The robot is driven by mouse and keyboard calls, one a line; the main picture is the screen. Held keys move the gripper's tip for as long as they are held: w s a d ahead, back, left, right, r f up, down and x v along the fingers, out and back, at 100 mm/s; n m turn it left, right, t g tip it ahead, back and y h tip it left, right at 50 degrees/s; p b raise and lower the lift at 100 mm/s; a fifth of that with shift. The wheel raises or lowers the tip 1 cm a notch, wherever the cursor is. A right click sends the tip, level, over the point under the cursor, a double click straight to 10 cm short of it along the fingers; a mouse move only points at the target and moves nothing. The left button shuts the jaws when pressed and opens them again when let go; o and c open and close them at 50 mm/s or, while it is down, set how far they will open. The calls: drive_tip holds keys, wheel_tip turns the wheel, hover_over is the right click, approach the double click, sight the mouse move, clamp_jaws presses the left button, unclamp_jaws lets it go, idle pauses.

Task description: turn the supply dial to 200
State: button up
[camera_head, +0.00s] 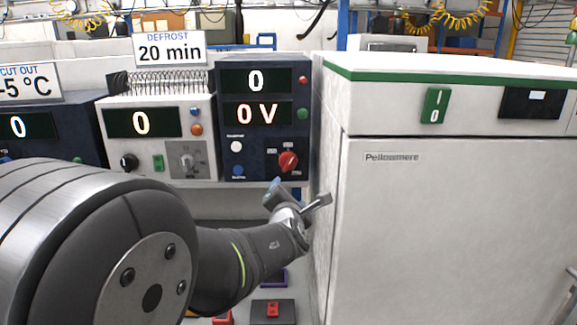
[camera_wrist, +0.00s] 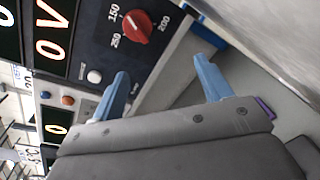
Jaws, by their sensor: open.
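The supply dial is a red knob (camera_head: 289,161) on the lower right of a dark blue unit (camera_head: 231,150). The unit's two displays read 0 and 0 V. The wrist view shows the red knob (camera_wrist: 137,27) near the top, with the labels 150, 200 and 250 around it. I cannot tell which label its pointer faces. My gripper (camera_head: 298,196) is below the dial in the head view, apart from it. In the wrist view its two blue fingers (camera_wrist: 162,72) are spread with nothing between them, and the knob lies beyond them.
A large white cabinet (camera_head: 430,210) with a green switch stands close on the right of my gripper. A white unit (camera_head: 158,135) reading 0, with a grey dial, stands left of the dark unit. A "DEFROST 20 min" sign (camera_head: 170,48) is above it. A red-buttoned box (camera_head: 272,311) lies below.

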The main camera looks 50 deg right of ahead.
drive_tip(key=s+a+r+n+t, duration=0.1)
drive_tip(key=s+a+r+n, duration=0.15)
drive_tip(key=n, duration=0.35)
approach(289, 164)
drive_tip(key=shift+t, duration=0.3)
drive_tip(key=x, duration=0.9)
drive_tip(key=shift+w+d+f, duration=0.2)
drive_tip(key=shift+d+f, duration=0.05)
drive_tip(key=shift+d, duration=0.1)
drive_tip(key=c, duration=1)
